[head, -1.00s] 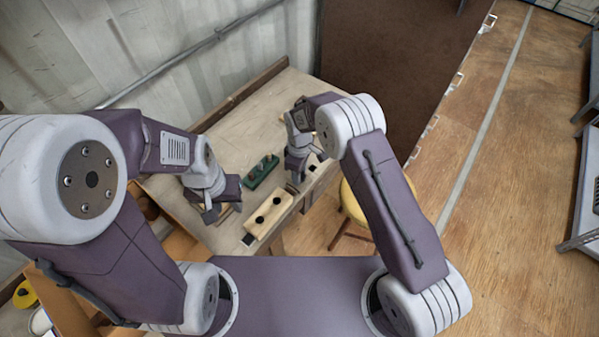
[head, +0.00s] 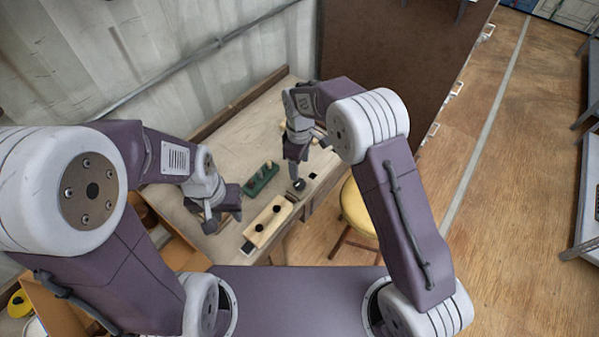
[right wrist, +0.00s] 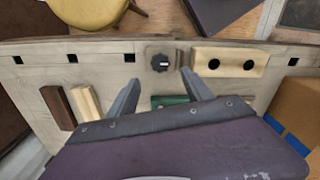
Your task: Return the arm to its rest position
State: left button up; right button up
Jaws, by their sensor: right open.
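My right gripper (head: 297,163) is over the far part of the wooden workbench (head: 232,150). In the right wrist view its two fingers (right wrist: 160,85) are spread and nothing is between them. A dark knob on a small base (right wrist: 161,61) lies beyond the fingertips, apart from them; it also shows in the head view (head: 299,185). My left gripper (head: 221,212) hangs low over the near left part of the bench. Its jaws are small and dark there, and their opening is unclear.
A pale block with two dark round spots (head: 267,222) lies at the bench's front edge, with a green block (head: 261,179) behind it. A yellow stool (head: 357,208) stands right of the bench. A brown cabinet (head: 390,50) stands behind.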

jog(key=shift+r, duration=0.1)
dwell(0.4)
jog(key=s+d+r+m+t, duration=0.1)
jog(key=s+d+r+m, duration=0.15)
jog(key=d+r, duration=0.8)
jog(key=s+d+f+m, duration=0.3)
jog(key=s+m, duration=0.2)
jog(key=s, duration=0.3)
jog(key=s+d+f+m, duration=0.3)
jog(key=s+m, duration=0.3)
jog(key=s, duration=0.2)
jog(key=shift+d, duration=0.8)
